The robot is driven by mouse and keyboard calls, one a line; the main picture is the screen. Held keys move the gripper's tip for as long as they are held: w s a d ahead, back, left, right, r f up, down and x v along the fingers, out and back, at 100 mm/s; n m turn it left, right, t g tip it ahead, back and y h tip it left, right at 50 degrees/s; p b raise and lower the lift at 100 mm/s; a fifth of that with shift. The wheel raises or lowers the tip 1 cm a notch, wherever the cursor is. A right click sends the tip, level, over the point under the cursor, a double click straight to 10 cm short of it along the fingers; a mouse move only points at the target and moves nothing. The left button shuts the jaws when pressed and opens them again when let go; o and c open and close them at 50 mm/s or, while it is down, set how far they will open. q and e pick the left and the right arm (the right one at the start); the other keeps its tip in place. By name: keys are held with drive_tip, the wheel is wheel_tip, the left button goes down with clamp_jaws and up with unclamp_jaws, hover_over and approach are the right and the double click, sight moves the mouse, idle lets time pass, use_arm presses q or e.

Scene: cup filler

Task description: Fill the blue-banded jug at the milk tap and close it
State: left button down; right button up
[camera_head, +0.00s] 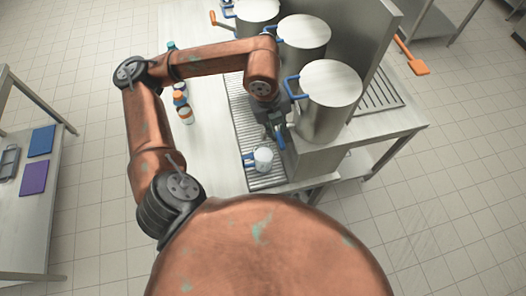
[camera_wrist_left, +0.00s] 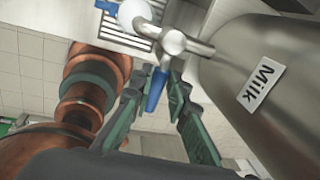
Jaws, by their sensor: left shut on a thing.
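The jug (camera_head: 264,161), pale with blue at its left side, stands upright on the slatted drip grate, below the nearest steel tank (camera_head: 328,105). Its rim (camera_wrist_left: 130,12) shows beside the tap in the left wrist view; whether it holds milk I cannot tell. That tank (camera_wrist_left: 235,60) carries a "Milk" label (camera_wrist_left: 262,82). Its steel tap (camera_wrist_left: 173,42) has a blue lever (camera_wrist_left: 156,90) that points downward in the wrist view. My left gripper (camera_wrist_left: 158,88) is shut on the blue lever, with a finger on either side. In the head view my left gripper (camera_head: 272,117) is beside the tap, above the jug.
Two more steel tanks (camera_head: 303,38) (camera_head: 257,12) with blue handles stand behind. Small bottles (camera_head: 183,108) stand left of the drip grate (camera_head: 242,112). A side table at left holds a blue board (camera_head: 41,141) and a purple board (camera_head: 34,177). An orange spatula (camera_head: 412,57) is at right.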

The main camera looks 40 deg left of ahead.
use_arm(q)
drive_tip(key=shift+w, duration=0.15)
drive_tip(key=c, duration=1.8)
unclamp_jaws()
drive_tip(key=shift+d, duration=0.15)
drive_tip(key=shift+o, duration=0.2)
wheel_tip(320, 180, up, 12)
drive_tip(key=s+a, duration=0.1)
drive_tip(key=s, duration=0.1)
drive_tip(key=shift+a, duration=0.3)
drive_tip(key=shift+f, duration=0.1)
